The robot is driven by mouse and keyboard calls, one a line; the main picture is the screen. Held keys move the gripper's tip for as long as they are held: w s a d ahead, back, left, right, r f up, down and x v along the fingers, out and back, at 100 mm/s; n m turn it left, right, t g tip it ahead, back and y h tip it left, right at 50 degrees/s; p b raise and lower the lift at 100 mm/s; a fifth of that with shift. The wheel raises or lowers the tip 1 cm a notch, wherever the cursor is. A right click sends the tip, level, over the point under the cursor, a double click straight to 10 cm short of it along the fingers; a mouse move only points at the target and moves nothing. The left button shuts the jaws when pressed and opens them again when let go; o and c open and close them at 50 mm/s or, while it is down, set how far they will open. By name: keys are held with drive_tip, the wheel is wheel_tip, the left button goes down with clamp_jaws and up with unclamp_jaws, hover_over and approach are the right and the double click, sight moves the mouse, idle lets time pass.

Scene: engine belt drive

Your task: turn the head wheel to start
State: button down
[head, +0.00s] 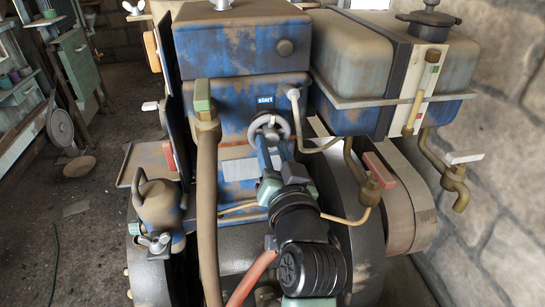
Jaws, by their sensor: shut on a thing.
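The head wheel (268,121) is a small grey hand wheel on the front of the blue engine head (232,98), just below a blue label that reads "start" (265,100). My gripper (268,138) reaches up to it from below and is shut on the wheel's lower part. The fingertips and part of the wheel's lower rim are hard to make out. My arm covers part of the engine below the wheel.
A rusty blue tank (370,60) stands at the upper right. A brown pipe with a green-handled valve (203,95) rises left of the wheel, and a red-handled valve (378,172) sits to the right. An oil can (160,205) stands at the left. A stone wall (500,110) closes the right side.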

drive_tip(key=shift+n+b, duration=0.45)
drive_tip(key=shift+n, duration=0.45)
drive_tip(key=c, duration=0.5)
unclamp_jaws()
drive_tip(key=shift+s+d, duration=0.1)
drive_tip(key=s+d+b, duration=0.1)
drive_tip(key=s+d, duration=0.1)
drive_tip(key=s, duration=1)
drive_tip(key=shift+s+d+b, duration=0.2)
drive_tip(key=shift+s+b, duration=0.1)
